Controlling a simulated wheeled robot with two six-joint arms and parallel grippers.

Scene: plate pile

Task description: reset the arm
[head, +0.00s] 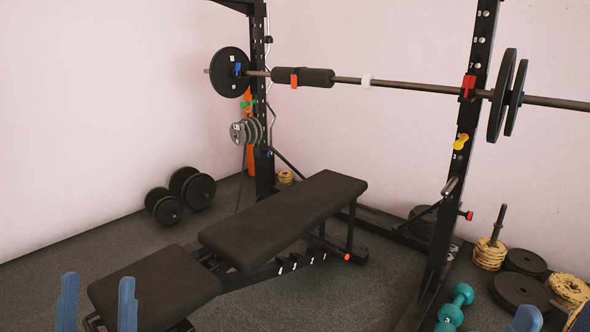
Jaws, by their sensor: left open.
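My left gripper (97,303) shows at the bottom left as two blue fingers set apart. It is open and empty, in front of the low end of the black bench (285,215). At the bottom right corner, the blue fingertips of my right gripper (551,319) just show, apart from each other. The rest of both arms is out of the picture.
A rack post (472,110) and a loaded barbell (420,86) stand over the bench. Dumbbells (180,193) lie by the left wall. A teal dumbbell (455,308) and plate piles (519,291) crowd the right. Floor (60,257) is clear at left.

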